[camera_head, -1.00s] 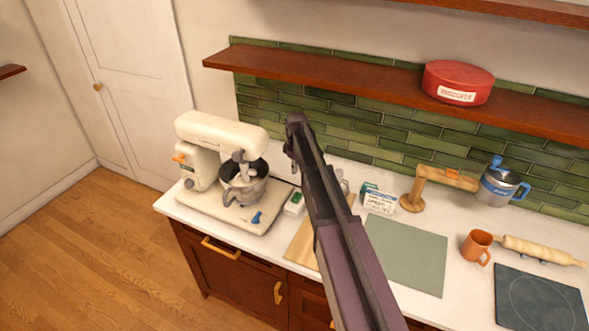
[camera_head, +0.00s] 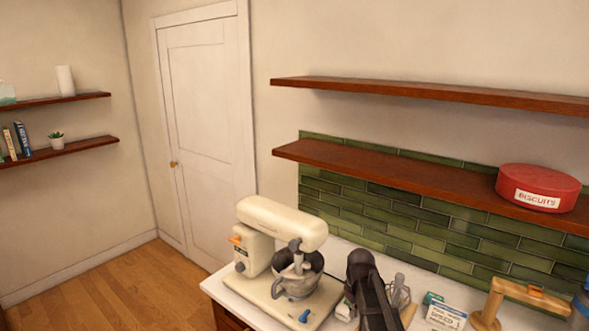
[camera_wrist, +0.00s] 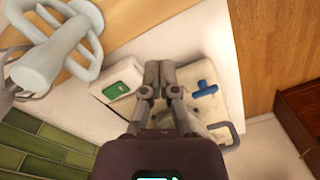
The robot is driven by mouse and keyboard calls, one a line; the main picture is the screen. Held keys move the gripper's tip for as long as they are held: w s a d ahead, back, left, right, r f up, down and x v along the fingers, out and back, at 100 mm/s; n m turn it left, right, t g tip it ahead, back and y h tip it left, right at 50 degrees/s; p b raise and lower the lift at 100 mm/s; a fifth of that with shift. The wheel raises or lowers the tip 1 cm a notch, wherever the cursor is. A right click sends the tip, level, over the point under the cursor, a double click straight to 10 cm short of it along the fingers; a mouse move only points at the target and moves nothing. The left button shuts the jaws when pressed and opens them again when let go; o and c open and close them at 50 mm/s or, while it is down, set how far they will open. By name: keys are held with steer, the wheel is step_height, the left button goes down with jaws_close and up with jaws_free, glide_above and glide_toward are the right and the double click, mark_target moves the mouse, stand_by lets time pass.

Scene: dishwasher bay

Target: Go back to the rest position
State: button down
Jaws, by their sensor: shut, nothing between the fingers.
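My gripper (camera_wrist: 158,78) shows in the wrist view with its two fingers together and nothing between them. It hangs over the counter, between a small white box with a green patch (camera_wrist: 122,78) and the mixer base with a blue lever (camera_wrist: 207,89). In the head view my dark arm rises from the bottom edge, just right of the cream stand mixer (camera_head: 280,222); the fingertips cannot be made out there.
The white counter (camera_head: 228,289) holds the mixer, a whisk-like tool (camera_head: 399,293), a white-and-green box (camera_head: 446,316) and a wooden stand (camera_head: 492,305). Two wooden shelves (camera_head: 400,170) run above, the lower with a red biscuit tin (camera_head: 539,187). Open floor (camera_head: 120,286) lies left.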

steer(key=s+f+m+b, duration=0.2)
steer(key=s, duration=0.5)
steer(key=s+f+m+b, duration=0.2)
steer(key=s+f+m, duration=0.1)
steer(key=s, duration=0.4)
steer(key=shift+s+a+f, duration=0.2)
steer(key=shift+s+a, duration=0.2)
steer(key=shift+a, duration=0.05)
